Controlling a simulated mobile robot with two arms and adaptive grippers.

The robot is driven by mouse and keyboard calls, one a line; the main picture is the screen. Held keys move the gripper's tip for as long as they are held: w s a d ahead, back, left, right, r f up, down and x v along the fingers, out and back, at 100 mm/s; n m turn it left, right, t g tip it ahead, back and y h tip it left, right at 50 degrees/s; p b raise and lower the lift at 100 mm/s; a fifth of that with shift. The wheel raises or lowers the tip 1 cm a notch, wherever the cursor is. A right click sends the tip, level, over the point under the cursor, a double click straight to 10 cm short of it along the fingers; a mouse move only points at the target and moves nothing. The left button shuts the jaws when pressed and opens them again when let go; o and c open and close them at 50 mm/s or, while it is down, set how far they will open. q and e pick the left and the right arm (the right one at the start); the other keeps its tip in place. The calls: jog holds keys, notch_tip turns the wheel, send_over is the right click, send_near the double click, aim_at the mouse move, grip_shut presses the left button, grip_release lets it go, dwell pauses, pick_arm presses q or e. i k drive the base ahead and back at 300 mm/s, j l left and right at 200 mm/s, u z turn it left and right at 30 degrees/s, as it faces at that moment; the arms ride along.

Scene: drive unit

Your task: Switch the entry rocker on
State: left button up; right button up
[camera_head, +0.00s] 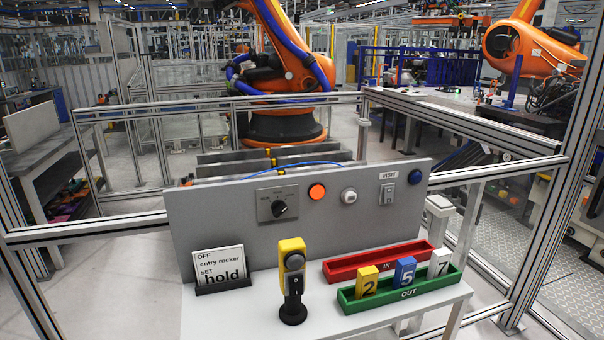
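A small rocker switch (387,194) sits on the right part of the upright grey panel (225,225), below a label (389,175) that reads VISIT. A card (219,267) in a black holder stands on the table at the left and reads "OFF entry rocker SET hold". Neither of my grippers is in view, and nothing touches the panel's front.
The panel also bears a rotary knob (279,208), an orange round light or button (317,191), a white button (348,196) and a blue one (415,177). A yellow handheld device (292,262), a red tray (341,271) and a green tray (349,303) with numbered blocks stand in front.

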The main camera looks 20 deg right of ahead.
aim_at(388, 191)
jog(key=l+u, duration=0.2)
jog(key=l, duration=1.05)
jog(key=l+u, duration=0.2)
jog(key=l, duration=1.05)
jog(key=l+u, duration=0.15)
jog(key=l, duration=1.05)
jog(key=k, duration=0.05)
